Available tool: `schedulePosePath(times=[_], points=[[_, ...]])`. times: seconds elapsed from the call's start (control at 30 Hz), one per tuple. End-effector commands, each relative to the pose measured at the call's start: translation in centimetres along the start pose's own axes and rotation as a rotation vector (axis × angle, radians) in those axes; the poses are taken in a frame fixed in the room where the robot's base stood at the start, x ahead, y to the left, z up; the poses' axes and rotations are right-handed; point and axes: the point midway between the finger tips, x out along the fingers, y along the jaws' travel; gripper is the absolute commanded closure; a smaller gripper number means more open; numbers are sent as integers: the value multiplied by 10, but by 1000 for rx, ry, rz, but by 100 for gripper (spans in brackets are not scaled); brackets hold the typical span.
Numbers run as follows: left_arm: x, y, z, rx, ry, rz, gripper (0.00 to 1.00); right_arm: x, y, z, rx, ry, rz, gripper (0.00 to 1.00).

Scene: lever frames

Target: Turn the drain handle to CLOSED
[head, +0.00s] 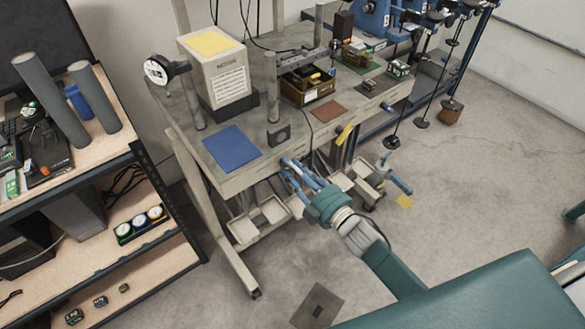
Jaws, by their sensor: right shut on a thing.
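My right gripper (291,166) reaches in from the lower right. Its fingers are shut at the front edge of the workbench (228,185), just right of the blue mat. They are closed on what looks like the drain handle, which the fingers mostly hide. No CLOSED marking can be read, so I cannot tell the handle's position. My left gripper is not in view.
Another yellow tag (345,134) is at the bench edge. Trays (246,230) lie under the bench. A shelf (165,248) stands left. Open floor lies right.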

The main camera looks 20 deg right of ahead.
Motion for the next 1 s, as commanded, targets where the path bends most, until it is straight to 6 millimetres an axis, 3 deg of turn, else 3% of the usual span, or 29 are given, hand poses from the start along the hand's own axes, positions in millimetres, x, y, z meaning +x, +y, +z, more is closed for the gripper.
schedulePosePath(times=[0.2, 0.23, 0.3, 0.67, 0.77, 1.0], points=[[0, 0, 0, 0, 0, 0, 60, 1, 4, 1, -7, 0, 6, 100], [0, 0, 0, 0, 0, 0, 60, 1, 5, 0, -7, 0, 6, 71], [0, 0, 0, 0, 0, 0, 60, 1, 4, 0, -7, 0, 5, 60], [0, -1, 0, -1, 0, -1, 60, -5, 2, 0, -3, 0, 2, 60], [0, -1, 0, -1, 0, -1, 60, -18, 0, 1, -3, -1, 0, 60], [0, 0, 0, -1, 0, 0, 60, -70, 1, 1, -3, -2, 0, 60]])
